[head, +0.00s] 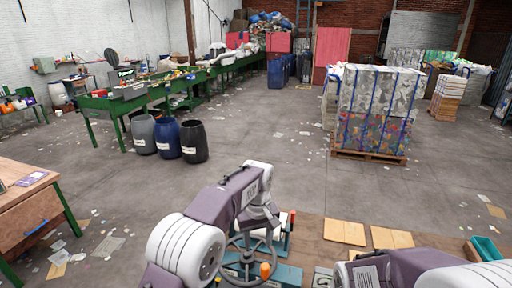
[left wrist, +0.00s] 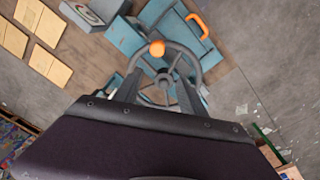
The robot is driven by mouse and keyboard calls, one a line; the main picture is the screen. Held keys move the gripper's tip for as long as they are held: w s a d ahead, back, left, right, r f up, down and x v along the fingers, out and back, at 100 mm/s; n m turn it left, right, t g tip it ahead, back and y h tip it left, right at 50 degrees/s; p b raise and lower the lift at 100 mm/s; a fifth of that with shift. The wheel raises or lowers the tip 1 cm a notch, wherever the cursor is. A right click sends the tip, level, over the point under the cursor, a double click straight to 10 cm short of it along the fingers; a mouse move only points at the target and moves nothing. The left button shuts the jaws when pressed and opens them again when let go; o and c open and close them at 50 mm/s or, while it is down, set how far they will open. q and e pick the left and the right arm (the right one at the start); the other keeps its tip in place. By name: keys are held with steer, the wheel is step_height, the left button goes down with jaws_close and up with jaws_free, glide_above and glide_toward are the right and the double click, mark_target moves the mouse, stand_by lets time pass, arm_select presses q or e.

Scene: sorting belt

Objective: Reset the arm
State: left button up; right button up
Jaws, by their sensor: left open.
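My left arm reaches in from the bottom of the head view, and my left gripper (head: 270,222) hangs at its end above a bench. In the left wrist view the two dark fingers of my left gripper (left wrist: 158,88) stand apart with nothing held between them. A grey handwheel (left wrist: 184,58) with an orange knob (left wrist: 157,48) shows beyond and between the fingers. The wheel (head: 247,281) also shows in the head view, below the gripper. Whether the fingers touch it I cannot tell. Part of my right arm shows at the bottom right; its gripper is out of view.
A teal machine (head: 287,274) with an orange handle (left wrist: 197,26) sits by the wheel. Flat cardboard pieces (head: 345,231) lie on the bench. A wooden desk (head: 30,205) stands at left, barrels (head: 194,141) and a strapped bale (head: 372,134) farther back. Open littered floor lies between.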

arm_select(q)
steer(key=s+a+f+n+b, duration=0.1)
steer(key=s+a+f+b, duration=0.3)
steer(key=a, duration=0.4)
steer(key=s+a+f+n+b, duration=0.1)
steer(key=s+a+f+b, duration=0.25)
steer(key=a, duration=0.45)
steer(key=s+a+f+m+b, duration=0.1)
steer(key=s+f+m, duration=0.1)
steer(key=s+f, duration=0.3)
steer(key=s+a+f+m+b, duration=0.1)
steer(key=s+a+f+m, duration=0.1)
steer(key=s+f, duration=0.4)
steer(key=shift+s+a+f+m+t, duration=0.3)
steer(key=shift+s+m, duration=0.1)
steer(key=shift+s, duration=0.65)
arm_select(e)
step_height(320, 180, down, 11)
steer(key=shift+f, duration=0.2)
arm_select(q)
steer(key=shift+s, duration=0.1)
arm_select(e)
steer(key=shift+a, duration=0.1)
